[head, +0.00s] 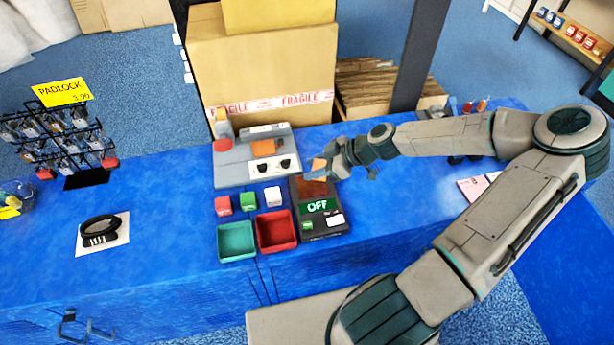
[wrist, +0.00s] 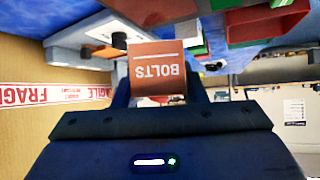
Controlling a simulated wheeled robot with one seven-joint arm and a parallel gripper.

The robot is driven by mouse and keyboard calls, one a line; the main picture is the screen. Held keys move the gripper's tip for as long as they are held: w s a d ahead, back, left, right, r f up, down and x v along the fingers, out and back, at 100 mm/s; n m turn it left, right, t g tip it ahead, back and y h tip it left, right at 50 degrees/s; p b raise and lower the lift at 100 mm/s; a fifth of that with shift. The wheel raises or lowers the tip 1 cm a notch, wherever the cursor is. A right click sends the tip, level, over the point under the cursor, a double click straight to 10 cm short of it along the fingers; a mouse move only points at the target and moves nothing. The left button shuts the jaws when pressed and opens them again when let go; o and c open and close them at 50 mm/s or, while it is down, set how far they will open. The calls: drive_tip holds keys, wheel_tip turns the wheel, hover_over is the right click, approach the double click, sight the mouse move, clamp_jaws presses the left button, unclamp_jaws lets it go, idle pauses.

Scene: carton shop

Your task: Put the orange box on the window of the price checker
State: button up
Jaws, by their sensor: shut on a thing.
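The orange box (wrist: 157,72), marked BOLTS, is between my gripper's fingers in the wrist view, its lettering upside down there. In the head view the box (head: 317,165) is small and partly hidden by my gripper (head: 326,168), which is shut on it. The price checker (head: 324,222) is a dark unit on the blue counter with a green display reading OFF. Its reddish-brown window (head: 312,188) is at its far end. My gripper and the box appear just beyond and above the window; the exact gap cannot be told.
A grey machine (head: 232,170) with two dark knobs and an orange patch stands left of the price checker. Red, green and white small boxes, a green tray (head: 237,254) and a red tray (head: 292,245) lie nearby. A large carton (head: 262,75) stands behind.

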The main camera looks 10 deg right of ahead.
drive_tip(key=x, duration=0.2)
drive_tip(key=shift+w+a+f, duration=0.1)
drive_tip(key=shift+w+a, duration=0.15)
drive_tip(key=shift+f, duration=2.1)
drive_tip(key=o, duration=1.1)
drive_tip(key=shift+c, duration=0.2)
drive_tip(key=shift+r, duration=0.1)
